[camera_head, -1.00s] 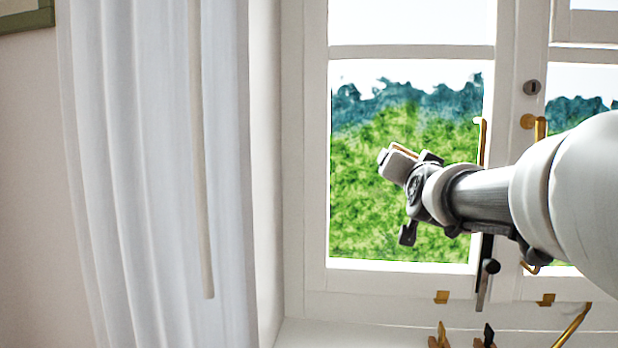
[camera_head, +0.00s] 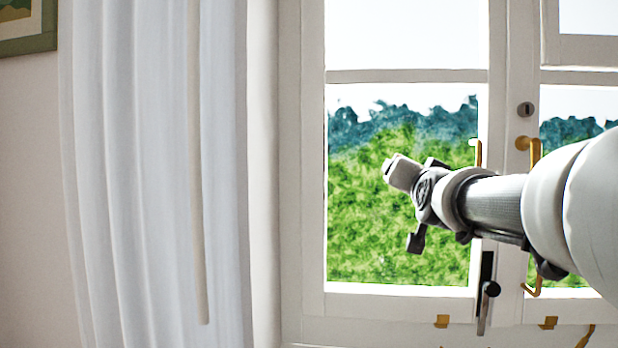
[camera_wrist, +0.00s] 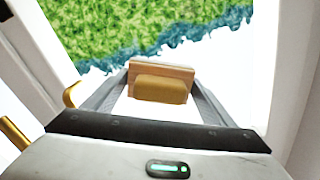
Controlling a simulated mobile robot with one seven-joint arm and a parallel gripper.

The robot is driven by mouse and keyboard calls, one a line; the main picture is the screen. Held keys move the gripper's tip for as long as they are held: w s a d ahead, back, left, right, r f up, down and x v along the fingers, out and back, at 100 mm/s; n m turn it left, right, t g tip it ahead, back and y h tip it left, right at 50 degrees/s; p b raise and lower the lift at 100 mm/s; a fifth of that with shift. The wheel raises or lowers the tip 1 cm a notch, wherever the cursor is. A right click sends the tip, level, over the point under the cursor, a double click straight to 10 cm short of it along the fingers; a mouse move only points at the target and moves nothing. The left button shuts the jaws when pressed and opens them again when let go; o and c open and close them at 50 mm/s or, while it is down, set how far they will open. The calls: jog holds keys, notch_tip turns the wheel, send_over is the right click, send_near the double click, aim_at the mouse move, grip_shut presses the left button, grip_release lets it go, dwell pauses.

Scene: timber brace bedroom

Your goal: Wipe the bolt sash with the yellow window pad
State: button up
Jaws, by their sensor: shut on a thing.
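My gripper (camera_head: 400,172) is in front of the left window pane in the head view, its end pointing up and left. In the wrist view my gripper (camera_wrist: 160,85) is shut on the yellow window pad (camera_wrist: 160,91), a dull yellow block with a wooden back, held between both fingers. I cannot tell whether the pad touches the glass.
A white curtain (camera_head: 150,180) hangs left of the window. A brass handle (camera_head: 530,145) sticks out from the middle of the window, right of the gripper. Brass fittings (camera_head: 442,321) sit on the bottom rail. A framed picture (camera_head: 28,28) hangs at the upper left.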

aim_at(361, 176)
jog(key=shift+w+a+r+p, duration=0.15)
jog(key=shift+a+p, duration=0.55)
jog(key=shift+p, duration=0.2)
jog(key=shift+w+a+r+p, duration=0.1)
jog(key=shift+w+a+p, duration=0.05)
jog(key=shift+a+p, duration=0.65)
jog(key=shift+a+f, duration=0.1)
jog(key=shift+f, duration=0.1)
jog(key=shift+w+a+p, duration=0.2)
jog(key=shift+a+p, duration=0.75)
jog(key=shift+w+a+p, duration=0.2)
jog(key=shift+a+p, duration=0.7)
jog(key=shift+p, duration=0.05)
jog(key=shift+w+a+r+p, duration=0.1)
jog(key=shift+w+a+p, duration=0.05)
jog(key=shift+a+p, duration=0.65)
jog(key=shift+w+a+p, duration=0.1)
jog(key=shift+a+p, duration=0.2)
jog(key=shift+a, duration=0.55)
jog(key=shift+f, duration=0.2)
jog(key=s+a, duration=0.1)
jog(key=s, duration=0.5)
